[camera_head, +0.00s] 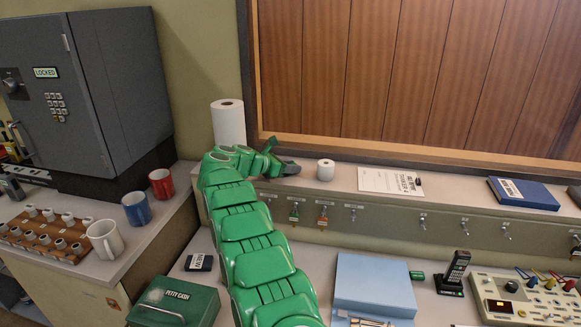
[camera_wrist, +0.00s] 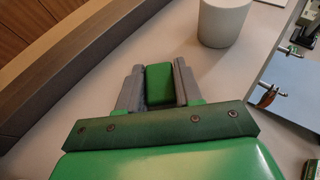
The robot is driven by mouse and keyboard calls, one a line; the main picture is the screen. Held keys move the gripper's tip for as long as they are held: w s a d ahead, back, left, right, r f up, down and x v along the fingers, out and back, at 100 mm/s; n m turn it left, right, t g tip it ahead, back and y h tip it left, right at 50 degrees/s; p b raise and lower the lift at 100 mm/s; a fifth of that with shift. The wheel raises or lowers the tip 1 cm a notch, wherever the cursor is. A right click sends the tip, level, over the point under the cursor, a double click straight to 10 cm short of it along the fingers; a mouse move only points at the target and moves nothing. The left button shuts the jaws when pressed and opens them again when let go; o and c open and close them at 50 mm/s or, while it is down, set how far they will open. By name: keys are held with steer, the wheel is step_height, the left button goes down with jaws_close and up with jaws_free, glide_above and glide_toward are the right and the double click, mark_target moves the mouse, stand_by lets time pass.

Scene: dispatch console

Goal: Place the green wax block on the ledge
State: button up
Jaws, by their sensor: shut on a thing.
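My gripper (camera_head: 288,167) reaches over the ledge (camera_head: 453,192), close to its left part, left of a small white roll. In the wrist view my gripper (camera_wrist: 159,82) is shut on the green wax block (camera_wrist: 160,84), which sits upright between the two grey fingers. The block is hidden in the head view. The pale ledge surface (camera_wrist: 85,118) lies beneath and around the fingers. I cannot tell whether the block touches the ledge.
The small white roll (camera_head: 325,170) stands on the ledge, also in the wrist view (camera_wrist: 222,22). A tall paper roll (camera_head: 228,123) stands behind my arm. Keys (camera_head: 323,214) hang below the ledge.

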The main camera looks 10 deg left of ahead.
steer(key=o, duration=1)
steer(key=shift+o, duration=0.2)
steer(key=shift+a+r, duration=0.1)
steer(key=shift+r, duration=0.05)
steer(key=v, duration=1.1)
steer(key=shift+s+a, duration=0.25)
steer(key=shift+s, duration=0.05)
steer(key=shift+r, duration=0.2)
